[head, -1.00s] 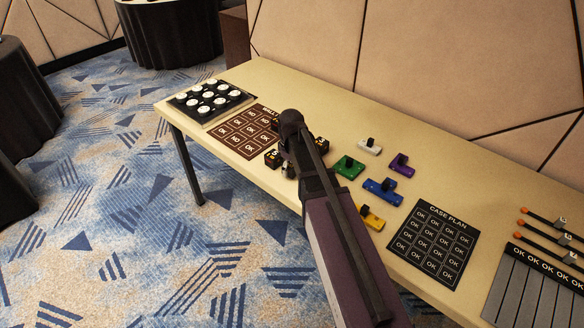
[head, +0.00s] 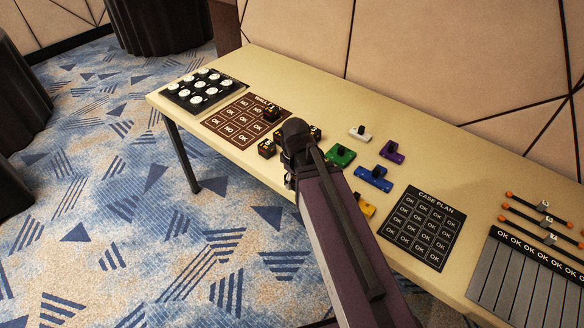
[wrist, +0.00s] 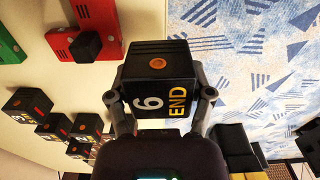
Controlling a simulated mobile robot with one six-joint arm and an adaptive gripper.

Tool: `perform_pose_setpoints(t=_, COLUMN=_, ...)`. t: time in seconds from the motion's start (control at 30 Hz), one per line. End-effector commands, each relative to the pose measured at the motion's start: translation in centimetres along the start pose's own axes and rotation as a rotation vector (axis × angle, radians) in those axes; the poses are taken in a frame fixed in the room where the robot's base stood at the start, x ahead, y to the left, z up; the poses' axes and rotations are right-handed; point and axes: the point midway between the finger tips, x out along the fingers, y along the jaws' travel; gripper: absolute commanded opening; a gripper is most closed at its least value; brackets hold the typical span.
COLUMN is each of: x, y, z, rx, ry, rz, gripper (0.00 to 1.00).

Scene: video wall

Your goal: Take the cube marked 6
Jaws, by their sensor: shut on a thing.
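The cube marked 6 (wrist: 158,95) is black, with a white 6, the word END in orange and an orange disc on another face. In the wrist view it sits between the two fingers of my gripper (wrist: 160,104), which are shut on its sides. In the head view my gripper (head: 291,172) is near the table's front edge, seen mostly behind my arm, and the cube is hidden there. In the wrist view carpet lies beyond the cube on the right and tabletop on the left.
Dark cubes (head: 266,148) stand near the brown wall plan board (head: 228,128), one on it. Green (head: 340,157), blue (head: 373,178) and yellow (head: 365,205) blocks lie right of my arm. A red block (wrist: 72,42) is close to the held cube in the wrist view.

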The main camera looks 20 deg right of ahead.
Motion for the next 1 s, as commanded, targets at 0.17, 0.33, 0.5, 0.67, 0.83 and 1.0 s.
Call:
perform_pose_setpoints(t=0.17, x=-0.2, y=-1.1, z=1.4, rx=0.0, ry=0.0, rz=0.0, gripper=0.18)
perform_pose_setpoints(t=0.33, x=-0.2, y=-1.6, z=2.0, rx=0.0, ry=-0.001, rz=0.0, gripper=0.18)
perform_pose_setpoints(t=0.5, x=-0.3, y=-1.7, z=2.1, rx=0.0, ry=-0.001, rz=-0.001, gripper=0.18)
perform_pose_setpoints(t=0.67, x=-0.3, y=-1.7, z=2.1, rx=0.0, ry=-0.001, rz=0.0, gripper=0.18)
perform_pose_setpoints(t=0.83, x=-0.3, y=-1.7, z=2.1, rx=-0.001, ry=-0.001, rz=0.0, gripper=0.18)
perform_pose_setpoints(t=1.0, x=-0.3, y=-1.7, z=2.1, rx=-0.001, ry=-0.001, rz=0.0, gripper=0.18)
